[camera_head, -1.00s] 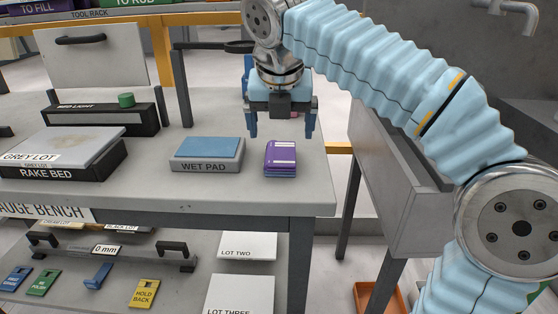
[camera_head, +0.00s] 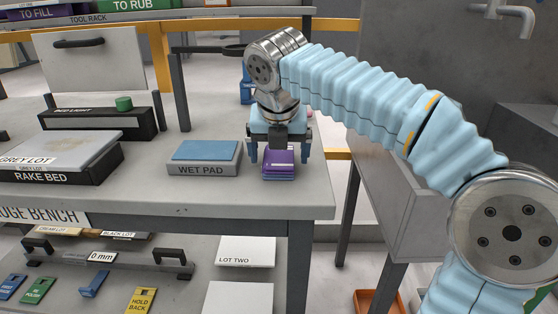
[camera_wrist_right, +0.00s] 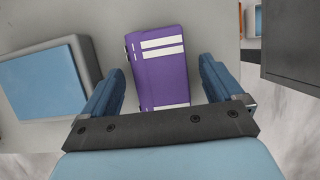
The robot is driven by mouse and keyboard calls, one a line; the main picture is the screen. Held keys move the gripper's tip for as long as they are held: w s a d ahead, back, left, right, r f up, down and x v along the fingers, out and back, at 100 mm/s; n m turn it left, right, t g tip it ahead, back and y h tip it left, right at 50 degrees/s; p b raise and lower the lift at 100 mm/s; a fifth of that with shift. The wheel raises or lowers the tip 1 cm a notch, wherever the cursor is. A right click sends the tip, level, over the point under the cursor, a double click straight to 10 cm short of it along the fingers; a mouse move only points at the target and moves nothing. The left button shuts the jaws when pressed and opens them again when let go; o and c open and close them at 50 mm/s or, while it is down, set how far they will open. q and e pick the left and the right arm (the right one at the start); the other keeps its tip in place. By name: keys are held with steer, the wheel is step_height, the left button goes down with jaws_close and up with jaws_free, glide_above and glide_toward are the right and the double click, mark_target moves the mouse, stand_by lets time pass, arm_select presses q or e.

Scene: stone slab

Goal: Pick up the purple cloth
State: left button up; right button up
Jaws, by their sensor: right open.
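The purple cloth (camera_head: 278,170) is a folded stack with white stripes, lying on the grey bench top near its right front corner. My right gripper (camera_head: 279,160) is just above it, pointing down, with its blue fingers apart. In the right wrist view the cloth (camera_wrist_right: 160,68) lies between and ahead of the two open fingers (camera_wrist_right: 162,85), with a gap on each side. The gripper holds nothing. Part of the cloth is hidden behind the gripper in the head view. My left gripper is not in view.
The wet pad (camera_head: 205,152), a blue pad on a grey block, stands just left of the cloth. The rake bed (camera_head: 60,175) and a black box with a green knob (camera_head: 124,103) are further left. A grey sink (camera_head: 410,180) stands right of the bench.

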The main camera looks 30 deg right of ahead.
mark_target(278, 157)
steer(key=shift+f, duration=0.2)
steer(key=shift+c, duration=0.2)
steer(key=c, duration=1.1)
steer(key=shift+r, duration=0.5)
steer(key=r, duration=0.1)
steer(key=r+p, duration=0.1)
steer(key=r, duration=0.1)
steer(key=shift+s+a+r, duration=0.15)
steer(key=shift+a+r, duration=0.1)
steer(key=shift+r, duration=0.1)
steer(key=s+r, duration=0.1)
steer(key=s+a+r+p, duration=0.1)
steer(key=r, duration=0.1)
steer(key=s+a+r, duration=0.1)
steer(key=shift+a+r, duration=0.1)
steer(key=shift+r, duration=0.05)
steer(key=s+a+r+p, duration=0.1)
steer(key=s+a+r, duration=0.3)
steer(key=s+a, duration=0.2)
steer(key=shift+s+r, duration=0.25)
steer(key=shift+s, duration=0.6)
